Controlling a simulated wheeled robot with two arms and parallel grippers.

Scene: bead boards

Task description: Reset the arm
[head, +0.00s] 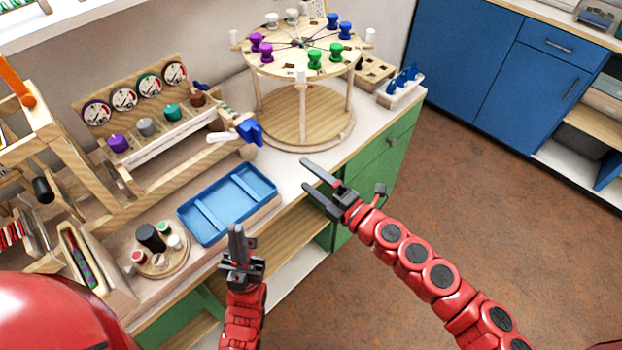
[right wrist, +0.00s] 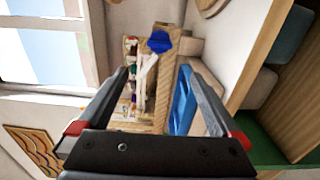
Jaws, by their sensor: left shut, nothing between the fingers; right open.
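My right gripper (head: 318,189) is open and empty at the front edge of the counter, to the right of the blue tray. Its two fingers also show spread apart in the right wrist view (right wrist: 158,90), with nothing between them. My left gripper (head: 238,232) is shut and empty in front of the blue tray, above the counter's front edge. Both arms are red, with dark grippers.
A round two-level wooden stand (head: 338,134) with coloured pegs stands behind my right gripper. A wooden rack (head: 163,152) with dials is at the back left. The floor (head: 480,215) is clear at right.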

